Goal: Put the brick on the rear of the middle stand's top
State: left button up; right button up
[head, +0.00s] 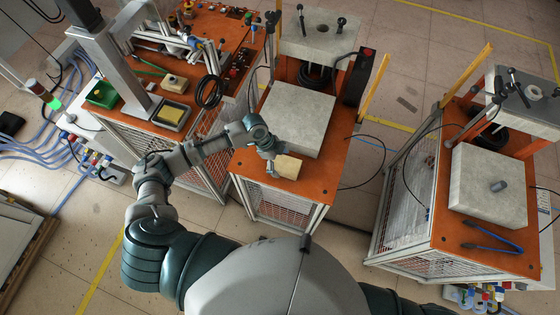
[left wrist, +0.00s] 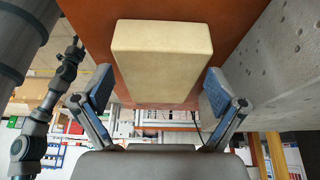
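The brick (head: 287,166) is a pale cream block lying on the orange top of the middle stand (head: 248,165), near its front edge, in front of a large grey concrete block (head: 300,118). My left gripper (head: 271,163) is at the brick's left side in the head view. In the left wrist view the brick (left wrist: 162,58) shows large, between the two spread fingers (left wrist: 158,88), with a narrow gap seen on each side. The left gripper is open and holds nothing. My right gripper is in neither view.
The concrete block fills most of the middle stand's top; a clamp-like fixture with a grey slab (head: 318,38) stands at the rear. A workbench (head: 215,62) with devices is on the left. Another stand (head: 455,235) with blue-handled tongs (head: 492,247) is on the right.

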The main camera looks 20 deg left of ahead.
pick_arm(q)
jog(key=shift+d, duration=0.1)
jog(key=shift+r, duration=0.15)
jog(key=shift+r, duration=0.3)
jog(key=v, duration=1.1)
jog(key=shift+a, duration=0.25)
jog(key=shift+s, duration=0.1)
